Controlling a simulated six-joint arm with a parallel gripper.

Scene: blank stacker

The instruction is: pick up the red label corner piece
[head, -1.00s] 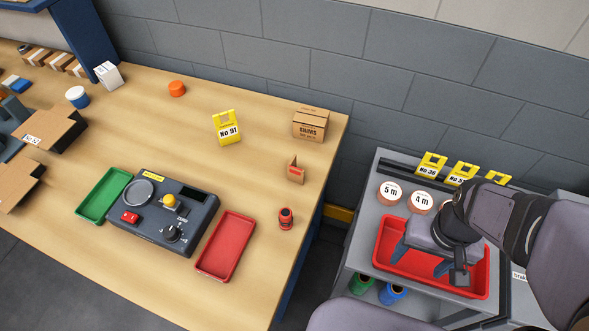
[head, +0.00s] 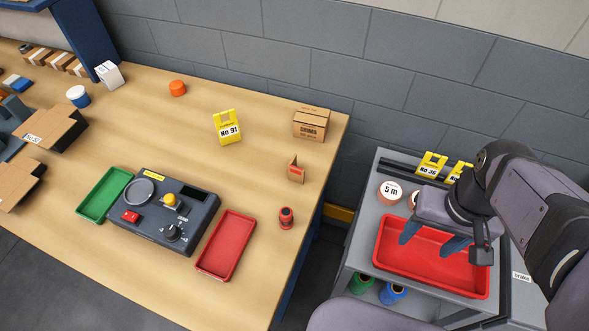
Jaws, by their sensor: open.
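The red label corner piece (head: 296,174) is a small brown folded corner with a red mark on its face. It stands upright near the right end of the wooden bench. My gripper (head: 432,239) is open, with its blue-grey fingers pointing down over the red tray (head: 392,265) on the grey cart. It is well to the right of the corner piece and apart from it. I see nothing between the fingers.
A SHIMS carton (head: 311,125) stands behind the corner piece, a small red cylinder (head: 286,217) in front. A yellow No 91 stand (head: 227,128) is to the left. A gap separates the bench (head: 120,270) from the cart. Rolls, including 5 m (head: 390,191), sit near my gripper.

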